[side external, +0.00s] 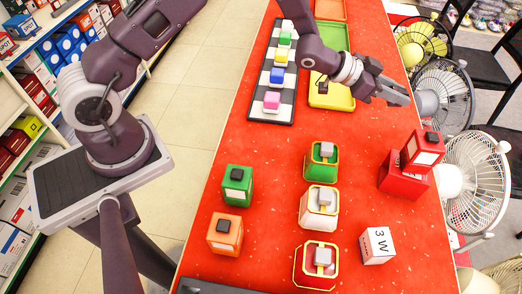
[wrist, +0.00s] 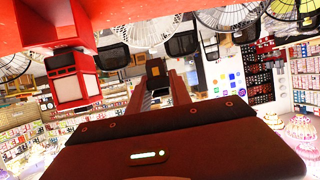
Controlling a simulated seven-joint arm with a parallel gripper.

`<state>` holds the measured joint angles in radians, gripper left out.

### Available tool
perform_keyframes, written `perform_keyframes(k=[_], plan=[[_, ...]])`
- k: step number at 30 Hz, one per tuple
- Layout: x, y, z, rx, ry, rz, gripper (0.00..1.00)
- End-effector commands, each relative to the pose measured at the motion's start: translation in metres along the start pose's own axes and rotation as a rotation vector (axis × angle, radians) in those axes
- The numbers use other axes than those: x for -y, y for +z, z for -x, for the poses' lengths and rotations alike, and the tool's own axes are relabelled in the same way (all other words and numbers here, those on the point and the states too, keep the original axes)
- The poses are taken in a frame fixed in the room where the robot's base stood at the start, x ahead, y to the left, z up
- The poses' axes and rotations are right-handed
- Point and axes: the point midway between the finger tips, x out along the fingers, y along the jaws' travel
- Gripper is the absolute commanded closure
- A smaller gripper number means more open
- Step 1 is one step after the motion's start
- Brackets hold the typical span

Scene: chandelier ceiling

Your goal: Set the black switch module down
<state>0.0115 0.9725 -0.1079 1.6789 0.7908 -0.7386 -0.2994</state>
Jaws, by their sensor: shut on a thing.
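My gripper (side external: 398,94) is over the right edge of the red table, pointing right. In the wrist view its two fingers (wrist: 158,90) are shut on a small dark block, which I take to be the black switch module (wrist: 156,70). It is off the table, with fans and chairs behind it. In the side view the fingers and arm make the held module hard to tell apart.
A red block with a white panel and black knob (side external: 425,151) stands on a red base (side external: 403,184) near the right edge. Green (side external: 237,188) and orange (side external: 225,236) blocks with black knobs stand at left. A yellow tray (side external: 330,98) lies under my arm. Fans (side external: 474,165) stand beyond the edge.

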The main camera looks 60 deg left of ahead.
Motion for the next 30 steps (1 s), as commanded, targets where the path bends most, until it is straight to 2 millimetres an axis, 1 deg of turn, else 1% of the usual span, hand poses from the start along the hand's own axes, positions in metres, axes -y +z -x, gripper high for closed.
perform_keyframes(k=[1,4,10,14,17,20,21,23,24,27,30], plan=[[0.000,-0.010,0.004,-0.005,0.001,-0.003,1.00],[0.000,-0.027,0.011,-0.003,-0.001,-0.002,1.00],[0.013,0.001,0.037,0.002,0.036,-0.012,1.00],[0.020,0.023,0.063,0.001,0.072,-0.027,1.00],[0.023,0.044,0.091,0.001,0.114,-0.042,1.00],[0.020,0.069,0.131,0.001,0.172,-0.065,1.00],[0.016,0.079,0.149,0.000,0.199,-0.076,1.00],[0.008,0.092,0.178,-0.001,0.244,-0.094,1.00],[0.000,0.099,0.198,-0.002,0.273,-0.108,1.00],[-0.023,0.110,0.242,-0.003,0.341,-0.138,1.00],[-0.043,0.113,0.273,-0.004,0.390,-0.161,1.00]])
